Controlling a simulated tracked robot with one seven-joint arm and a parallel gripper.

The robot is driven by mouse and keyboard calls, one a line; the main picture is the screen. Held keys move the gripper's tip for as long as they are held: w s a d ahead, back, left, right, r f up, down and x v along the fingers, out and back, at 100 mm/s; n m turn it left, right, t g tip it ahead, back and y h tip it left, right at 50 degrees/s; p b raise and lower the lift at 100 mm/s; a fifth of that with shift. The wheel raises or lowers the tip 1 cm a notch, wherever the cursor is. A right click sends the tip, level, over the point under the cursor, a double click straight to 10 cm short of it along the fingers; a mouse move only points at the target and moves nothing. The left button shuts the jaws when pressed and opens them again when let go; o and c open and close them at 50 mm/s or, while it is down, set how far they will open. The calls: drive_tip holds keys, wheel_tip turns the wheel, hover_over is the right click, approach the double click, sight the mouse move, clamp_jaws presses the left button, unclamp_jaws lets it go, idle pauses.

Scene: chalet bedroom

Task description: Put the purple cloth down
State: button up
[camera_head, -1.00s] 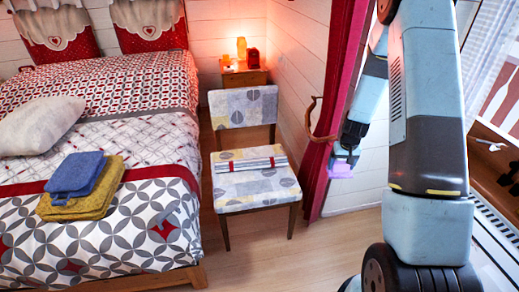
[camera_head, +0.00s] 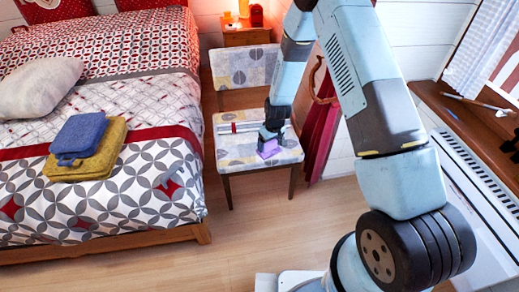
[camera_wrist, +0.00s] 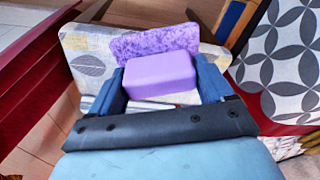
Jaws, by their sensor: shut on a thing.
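The purple cloth (camera_head: 268,151) shows at the tip of my arm in the head view. In the wrist view the purple cloth (camera_wrist: 160,76) looks like a smooth block with a mottled purple part behind it. My gripper (camera_wrist: 162,72) is shut on it, with one blue finger on each side. In the head view my gripper (camera_head: 270,138) is over the front right of the chair's patterned seat (camera_head: 236,156). I cannot tell whether the cloth touches the seat.
A striped red, white and grey item (camera_head: 238,127) lies across the chair seat, left of my gripper. The bed (camera_head: 110,215) with a blue folded cloth (camera_head: 80,136) and a yellow one (camera_head: 95,163) stands left. A wooden sill (camera_head: 465,115) is at right. The floor (camera_head: 235,245) in front is clear.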

drive_tip(key=w+a+f, duration=0.1)
drive_tip(key=w+f, duration=0.2)
drive_tip(key=w, duration=0.1)
drive_tip(key=w+a+f, duration=0.1)
drive_tip(key=w+f, duration=0.1)
drive_tip(key=w, duration=0.2)
drive_tip(key=w+a+f, duration=0.2)
drive_tip(key=w+f, duration=0.1)
drive_tip(key=w, duration=0.1)
drive_tip(key=shift+a+f, duration=0.1)
drive_tip(key=shift+f, duration=0.2)
drive_tip(key=shift+w+a+f, duration=0.2)
drive_tip(key=shift+w+f, duration=0.4)
drive_tip(key=shift+f, duration=1.65)
drive_tip(key=o, duration=1)
